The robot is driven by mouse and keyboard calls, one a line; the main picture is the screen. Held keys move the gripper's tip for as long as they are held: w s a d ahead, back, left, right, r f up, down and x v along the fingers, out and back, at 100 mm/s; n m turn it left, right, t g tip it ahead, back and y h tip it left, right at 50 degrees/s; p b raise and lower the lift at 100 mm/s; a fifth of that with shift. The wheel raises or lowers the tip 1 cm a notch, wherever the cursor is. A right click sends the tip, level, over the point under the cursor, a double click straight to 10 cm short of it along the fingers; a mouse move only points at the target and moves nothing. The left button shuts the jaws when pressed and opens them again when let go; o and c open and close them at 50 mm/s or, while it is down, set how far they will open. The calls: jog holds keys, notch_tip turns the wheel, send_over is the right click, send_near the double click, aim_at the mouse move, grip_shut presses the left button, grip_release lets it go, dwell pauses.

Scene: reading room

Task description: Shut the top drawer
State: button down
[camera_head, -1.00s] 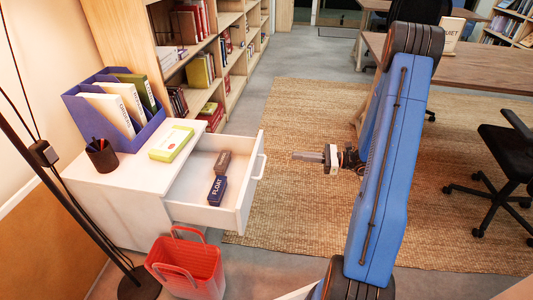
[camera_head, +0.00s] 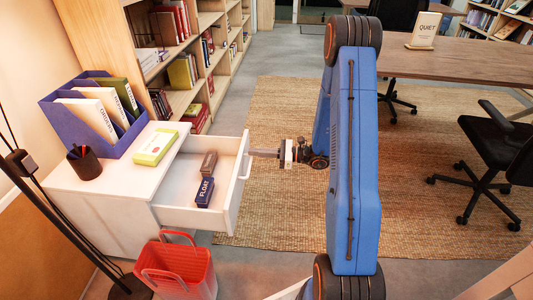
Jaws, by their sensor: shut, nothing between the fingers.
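The white cabinet (camera_head: 95,200) stands at the left, and its top drawer (camera_head: 188,214) is pulled far out to the right. A dark blue box marked FLOAT (camera_head: 205,191) and a grey-brown block (camera_head: 209,163) lie inside the drawer. The drawer's front carries a white bar handle (camera_head: 246,166). My gripper (camera_head: 254,152) is shut and empty, pointing left at the drawer front near the far end of the handle.
A blue file holder (camera_head: 120,140), a pen cup (camera_head: 85,163) and a green-and-white box (camera_head: 156,147) stand on the cabinet. A red basket (camera_head: 176,267) stands on the floor in front. A black lamp pole (camera_head: 62,225) is at left. The rug (camera_head: 282,220) right of the drawer is clear.

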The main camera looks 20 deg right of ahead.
jog(key=shift+x, duration=0.85)
jog(key=shift+w, duration=0.1)
jog(key=x, duration=2.2)
jog(key=shift+w+a, duration=0.1)
jog(key=shift+a, duration=0.15)
